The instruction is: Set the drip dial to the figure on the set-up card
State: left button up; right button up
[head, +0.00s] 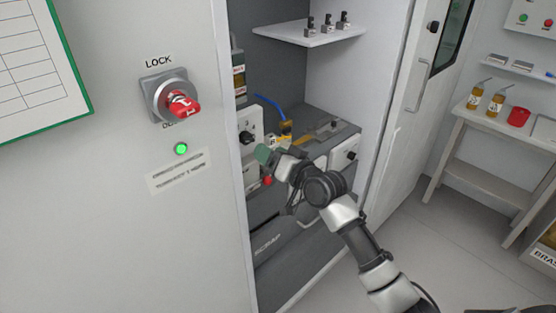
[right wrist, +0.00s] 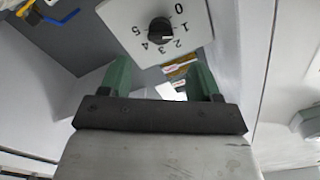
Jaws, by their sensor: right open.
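The drip dial (right wrist: 161,30) is a black knob on a white plate with figures 0 to 5 around it, in the right wrist view. A black knob on a white plate (head: 246,136) inside the open cabinet in the head view looks like the same dial. I cannot tell surely which figure it points to. My right gripper (right wrist: 160,82) is open and empty, its green fingers apart and short of the dial. In the head view the right gripper (head: 266,154) is just below and right of that knob. I see no readable set-up card. My left gripper is not in view.
A red LOCK switch (head: 182,104) and a lit green lamp (head: 181,149) are on the cabinet front. A green-edged chart (head: 35,65) hangs left. A shelf (head: 309,37) is above; another black knob (head: 351,155) is to the right. The cabinet's side wall (head: 384,80) bounds the opening.

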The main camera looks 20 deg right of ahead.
jog(key=shift+v, duration=1.25)
notch_tip(320, 180, down, 23)
jog(key=s+d+g+h, duration=0.2)
jog(key=g+h, duration=0.1)
jog(key=g, duration=0.1)
jog(key=s+f+g+h, duration=0.1)
jog(key=s+f+g, duration=0.1)
jog(key=s+f, duration=0.5)
jog(key=s+f+g+h, duration=0.1)
jog(key=s+f+g, duration=0.1)
jog(key=f, duration=0.8)
jog(key=s+f+n+g, duration=0.1)
jog(key=s+f+g, duration=0.1)
jog(key=s+f, duration=0.7)
jog(key=s+f+n+g, duration=0.1)
jog(key=s+f+g, duration=0.1)
jog(key=s+f, duration=0.75)
jog(key=s+a+f+n+g, duration=0.1)
jog(key=s+g, duration=0.1)
jog(key=s, duration=0.8)
jog(key=s+a+f+n+g+h, duration=0.1)
jog(key=s+f+g, duration=0.1)
jog(key=s, duration=0.9)
jog(key=shift+s+f+n, duration=0.2)
jog(key=shift+s+n, duration=0.15)
jog(key=shift+n, duration=0.05)
